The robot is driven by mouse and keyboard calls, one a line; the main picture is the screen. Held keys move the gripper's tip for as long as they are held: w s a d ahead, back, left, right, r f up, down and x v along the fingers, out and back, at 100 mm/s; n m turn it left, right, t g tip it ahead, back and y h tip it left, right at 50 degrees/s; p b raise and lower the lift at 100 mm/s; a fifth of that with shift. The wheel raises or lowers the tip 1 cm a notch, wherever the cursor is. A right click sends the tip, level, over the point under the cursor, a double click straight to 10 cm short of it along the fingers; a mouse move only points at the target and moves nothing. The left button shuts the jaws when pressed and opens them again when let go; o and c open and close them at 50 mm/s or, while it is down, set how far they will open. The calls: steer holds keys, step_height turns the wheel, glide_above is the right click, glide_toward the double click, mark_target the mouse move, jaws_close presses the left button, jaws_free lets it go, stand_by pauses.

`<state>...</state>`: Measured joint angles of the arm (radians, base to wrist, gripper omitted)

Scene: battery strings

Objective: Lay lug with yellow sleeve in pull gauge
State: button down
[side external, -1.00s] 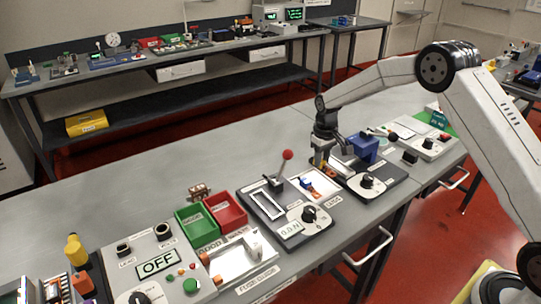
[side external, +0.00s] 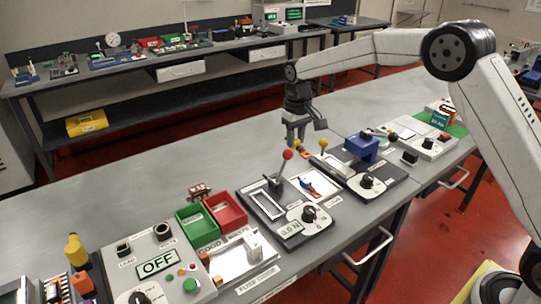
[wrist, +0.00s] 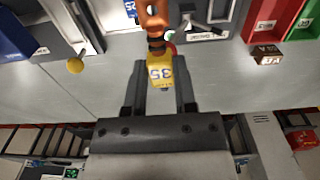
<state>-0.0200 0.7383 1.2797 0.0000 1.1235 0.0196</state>
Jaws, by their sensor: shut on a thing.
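My gripper (side external: 297,141) is shut on the lug with the yellow sleeve (wrist: 160,72), held above the bench behind the pull gauge. In the wrist view my gripper (wrist: 160,88) has a finger on each side of the sleeve, which is marked 35; an orange part extends beyond it. In the side view the lug is small, a yellow and orange spot under the fingers. The pull gauge (side external: 288,239) is a dark box with a framed slot, a dial, a 0.0 N display and a red-knobbed lever (side external: 287,155). Its edge shows in the wrist view (wrist: 212,32).
A white lug tray (side external: 322,187) lies right of the gauge. Beyond it is a dark device with a yellow knob (side external: 323,144) and blue block (side external: 362,147). Green (side external: 197,226) and red (side external: 228,211) bins stand left of the gauge.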

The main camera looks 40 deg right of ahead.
steer(key=a, duration=1.1)
glide_above(265, 204)
steer(key=shift+s+f, duration=0.1)
steer(key=shift+f, duration=2.4)
steer(key=shift+f, duration=0.15)
steer(key=shift+f, duration=4.15)
steer(key=shift+f, duration=0.2)
steer(key=shift+c, duration=1.7)
jaws_free()
